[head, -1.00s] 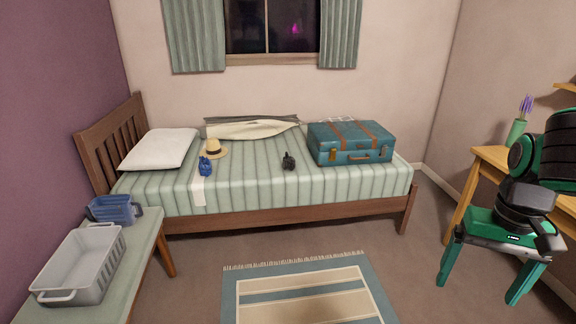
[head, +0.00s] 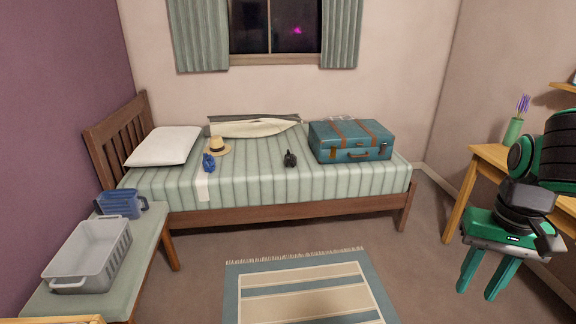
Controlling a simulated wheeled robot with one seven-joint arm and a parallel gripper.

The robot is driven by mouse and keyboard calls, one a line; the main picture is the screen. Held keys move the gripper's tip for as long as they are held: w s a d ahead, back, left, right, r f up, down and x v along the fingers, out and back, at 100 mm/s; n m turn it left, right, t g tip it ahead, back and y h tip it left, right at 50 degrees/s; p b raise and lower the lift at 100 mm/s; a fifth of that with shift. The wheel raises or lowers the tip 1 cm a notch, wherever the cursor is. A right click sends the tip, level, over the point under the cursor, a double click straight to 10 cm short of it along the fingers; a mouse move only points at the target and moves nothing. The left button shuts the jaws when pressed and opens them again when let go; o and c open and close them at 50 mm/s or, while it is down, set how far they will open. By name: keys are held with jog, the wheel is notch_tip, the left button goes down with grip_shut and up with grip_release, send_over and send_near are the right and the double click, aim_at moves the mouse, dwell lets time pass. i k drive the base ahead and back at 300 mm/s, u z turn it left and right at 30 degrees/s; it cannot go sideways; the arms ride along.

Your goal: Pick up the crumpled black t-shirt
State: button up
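A small crumpled black item (head: 290,159), which looks like the black t-shirt, lies on the striped bed (head: 260,183) left of the suitcase. My gripper (head: 485,282) hangs at the right of the head view, well to the right of and nearer than the bed. Its two green fingers point down with a narrow gap between them, and nothing shows between them.
A teal suitcase (head: 351,141), a straw hat (head: 218,147), a crumpled blue item (head: 209,162) and a pillow (head: 163,146) lie on the bed. A bench at left holds a grey basket (head: 90,256) and a blue basket (head: 122,204). A wooden desk (head: 493,155) stands right. The rug (head: 303,290) is clear.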

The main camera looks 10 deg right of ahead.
aim_at(290, 160)
jog(key=z, duration=0.05)
jog(key=k, duration=0.35)
jog(key=u, duration=0.85)
jog(key=i, duration=2.4)
jog(key=z, duration=0.9)
jog(key=i, duration=0.75)
jog(key=z, duration=0.55)
